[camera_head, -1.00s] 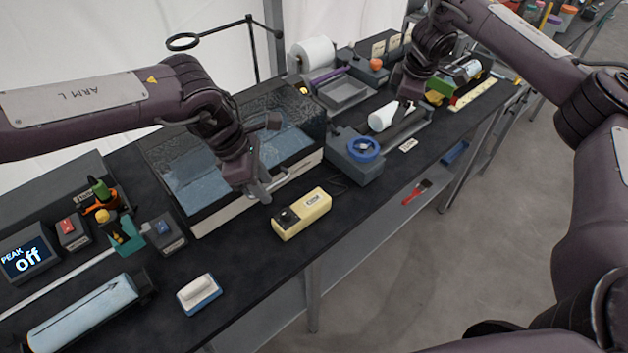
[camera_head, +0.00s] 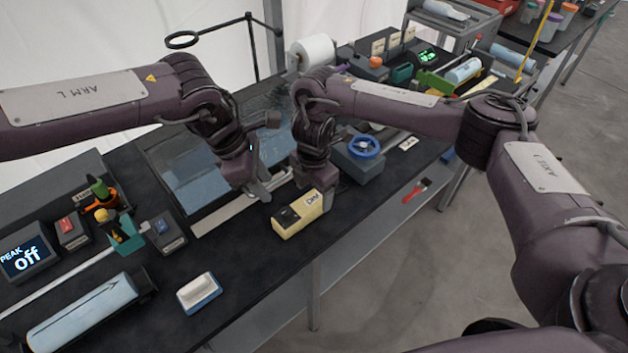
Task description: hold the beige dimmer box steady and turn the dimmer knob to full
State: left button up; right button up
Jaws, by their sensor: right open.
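The beige dimmer box (camera_head: 293,229) lies on the dark bench near its front edge. Its dark knob panel (camera_head: 287,215) is on the top at the left end, and a small label is at the right end. My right gripper (camera_head: 322,204) is over the label end of the box, pointing down, and hides part of it. It is open; whether its fingers touch the box cannot be told. My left gripper (camera_head: 264,196) hangs just behind and left of the box, apart from the knob. Its finger opening is too small to tell.
A grey block with a blue handwheel (camera_head: 364,146) stands right of the box. A water tray (camera_head: 185,172) lies behind. A white brush-like block (camera_head: 199,292) and a screen reading "PEAK off" (camera_head: 27,259) are at left. Bare bench lies left of the box.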

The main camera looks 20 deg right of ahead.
aim_at(314, 199)
jog(key=shift+f, duration=2.05)
